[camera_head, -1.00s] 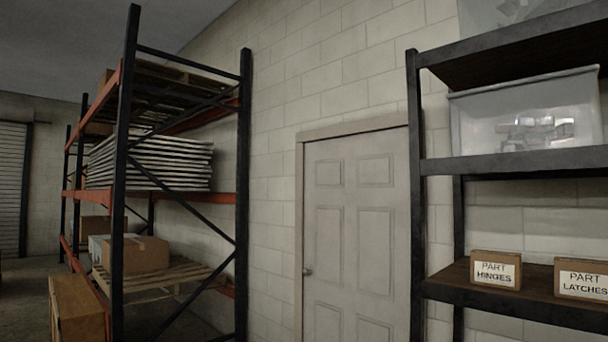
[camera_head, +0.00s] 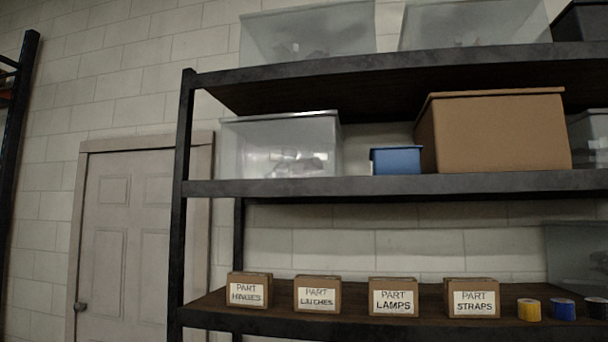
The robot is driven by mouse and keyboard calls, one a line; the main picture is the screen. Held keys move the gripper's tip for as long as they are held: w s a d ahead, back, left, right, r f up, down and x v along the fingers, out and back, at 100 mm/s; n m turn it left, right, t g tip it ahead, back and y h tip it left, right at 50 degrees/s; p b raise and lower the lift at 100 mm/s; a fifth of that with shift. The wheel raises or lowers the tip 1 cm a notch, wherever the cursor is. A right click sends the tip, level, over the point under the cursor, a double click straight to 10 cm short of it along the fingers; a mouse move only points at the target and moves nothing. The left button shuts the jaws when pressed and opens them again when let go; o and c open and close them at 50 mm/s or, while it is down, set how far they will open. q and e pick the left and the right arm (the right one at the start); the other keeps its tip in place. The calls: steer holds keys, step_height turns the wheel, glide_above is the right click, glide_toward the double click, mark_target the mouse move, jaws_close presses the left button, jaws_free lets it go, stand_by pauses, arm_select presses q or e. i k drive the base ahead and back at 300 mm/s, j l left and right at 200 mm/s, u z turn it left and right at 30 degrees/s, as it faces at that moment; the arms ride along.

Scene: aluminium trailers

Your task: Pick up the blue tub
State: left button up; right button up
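A small blue tub (camera_head: 396,160) stands on the middle shelf (camera_head: 400,186) of a dark metal rack. It sits between a clear plastic bin (camera_head: 281,146) on its left and a large brown cardboard box (camera_head: 496,132) on its right, close to the box. The shelf's front edge runs just below it. Neither of my grippers shows in the view.
The lower shelf (camera_head: 330,324) holds labelled part boxes: hinges (camera_head: 249,290), latches (camera_head: 317,295), lamps (camera_head: 393,297), straps (camera_head: 472,298). Yellow (camera_head: 529,309) and blue (camera_head: 563,309) spools stand right of them. A closed door (camera_head: 125,240) is left.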

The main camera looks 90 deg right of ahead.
mark_target(398, 160)
steer(key=z, duration=3)
